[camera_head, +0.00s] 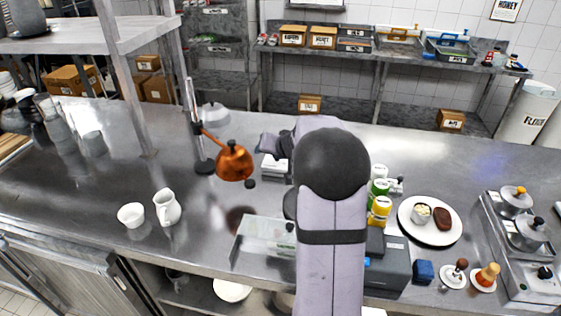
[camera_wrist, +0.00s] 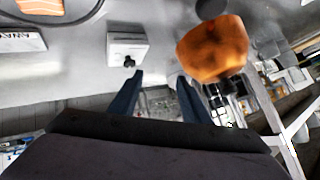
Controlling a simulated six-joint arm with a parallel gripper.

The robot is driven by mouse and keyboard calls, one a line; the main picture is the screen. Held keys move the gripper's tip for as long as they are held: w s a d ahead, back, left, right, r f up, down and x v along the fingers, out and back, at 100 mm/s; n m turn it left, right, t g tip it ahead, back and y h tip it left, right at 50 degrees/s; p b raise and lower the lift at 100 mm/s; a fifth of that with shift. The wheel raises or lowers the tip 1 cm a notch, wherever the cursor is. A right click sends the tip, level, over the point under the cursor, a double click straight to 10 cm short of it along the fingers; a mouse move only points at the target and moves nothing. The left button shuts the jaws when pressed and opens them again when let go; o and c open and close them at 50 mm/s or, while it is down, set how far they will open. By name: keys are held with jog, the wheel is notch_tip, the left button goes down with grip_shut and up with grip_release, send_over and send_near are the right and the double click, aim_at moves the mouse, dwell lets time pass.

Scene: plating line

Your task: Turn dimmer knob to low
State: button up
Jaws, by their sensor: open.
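The dimmer is a small white box on the steel counter. In the wrist view the box (camera_wrist: 127,47) shows whole, with a small dark knob (camera_wrist: 129,62) on the side toward my gripper. In the head view the box (camera_head: 273,168) is partly covered by my arm, and I cannot make out the knob's setting. The copper heat lamp (camera_head: 234,163) hangs from its stand left of the box; its shade (camera_wrist: 213,48) also shows at right in the wrist view. My gripper (camera_wrist: 160,78) is open with nothing between its blue fingers, apart from the knob.
A clear tray (camera_head: 263,246) lies at the counter's front. A white jug (camera_head: 167,207) and bowl (camera_head: 131,215) stand left. Bottles (camera_head: 379,209) and a white plate with food (camera_head: 405,226) are right of my arm. The counter left of the lamp is mostly free.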

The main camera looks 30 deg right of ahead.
jog(key=w+d+f+n+t+y+b, duration=0.1)
jog(key=d+f+n+b, duration=0.3)
jog(key=d+f+b, duration=0.15)
jog(key=n+t+b, duration=0.3)
jog(key=b, duration=0.2)
send_near(280, 163)
notch_tip(280, 163, up, 3)
jog(key=w, duration=0.2)
jog(key=shift+w+d, duration=0.1)
jog(key=shift+w, duration=0.2)
jog(key=shift+w+f+p, duration=0.2)
jog(key=shift+w+p, duration=0.3)
jog(key=shift+w, duration=0.15)
jog(key=shift+f+p+x, duration=0.2)
jog(key=shift+p+x, duration=1.25)
jog(key=shift+x, duration=1.45)
jog(key=shift+s, duration=0.1)
jog(key=c, duration=1)
